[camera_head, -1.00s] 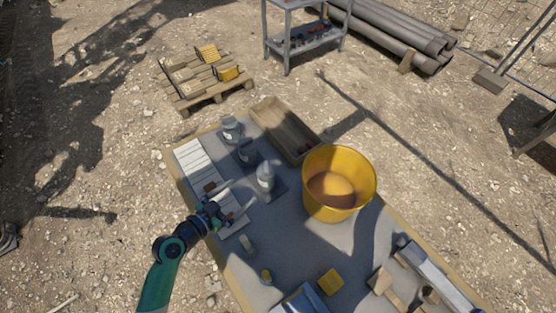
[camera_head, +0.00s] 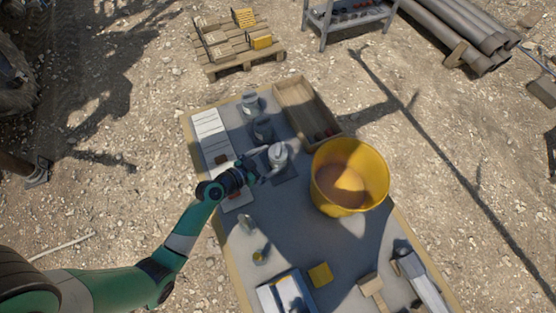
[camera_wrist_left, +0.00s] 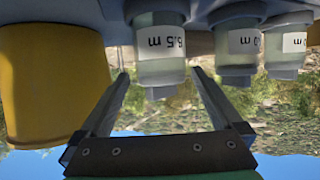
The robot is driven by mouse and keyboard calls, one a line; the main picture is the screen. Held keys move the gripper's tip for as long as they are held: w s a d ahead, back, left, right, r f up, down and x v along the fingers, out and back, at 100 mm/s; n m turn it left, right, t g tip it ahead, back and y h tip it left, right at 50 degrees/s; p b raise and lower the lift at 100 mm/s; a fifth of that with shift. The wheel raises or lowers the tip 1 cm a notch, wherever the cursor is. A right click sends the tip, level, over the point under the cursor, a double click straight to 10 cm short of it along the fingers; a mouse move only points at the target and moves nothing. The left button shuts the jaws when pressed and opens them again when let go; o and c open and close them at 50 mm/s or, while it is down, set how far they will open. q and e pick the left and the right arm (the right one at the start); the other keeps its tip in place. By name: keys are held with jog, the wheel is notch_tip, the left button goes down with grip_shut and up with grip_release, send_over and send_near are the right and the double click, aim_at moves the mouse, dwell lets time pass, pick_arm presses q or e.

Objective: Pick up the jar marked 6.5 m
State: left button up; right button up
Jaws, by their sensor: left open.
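A clear jar with a white label (camera_wrist_left: 160,42) shows upside down in the left wrist view; its label appears to read 6.5 m. In the head view this jar (camera_head: 278,154) is the nearest of three on the table, standing on a dark square mat. My left gripper (camera_head: 264,166) is open and level beside it. In the wrist view the open fingers (camera_wrist_left: 158,78) point at the jar, one on each side of it; whether they touch it I cannot tell. Two more labelled jars, a middle one (camera_wrist_left: 240,45) and a far one (camera_wrist_left: 290,45), stand to its right.
A yellow bucket of mud (camera_head: 349,178) stands close to the right of the jar. A wooden tray (camera_head: 296,97) lies behind it. White core strips (camera_head: 208,130) lie on the left. A yellow block (camera_head: 320,274) and tools are nearer me.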

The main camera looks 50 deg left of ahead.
aim_at(276, 150)
pick_arm(q)
jog(key=x, duration=0.4)
jog(key=shift+w+a+b, duration=0.15)
jog(key=shift+b, duration=0.15)
grip_shut()
jog(key=shift+r, duration=0.15)
jog(key=shift+r+p, duration=0.85)
jog(key=shift+r, duration=0.7)
jog(key=s+d+r+p, duration=0.5)
jog(key=s+d+r, duration=0.2)
jog(key=s, duration=0.5)
notch_tip(276, 150, up, 3)
jog(key=shift+d+f+p, duration=0.15)
jog(key=shift+d+p, duration=0.15)
jog(key=shift+p, duration=0.1)
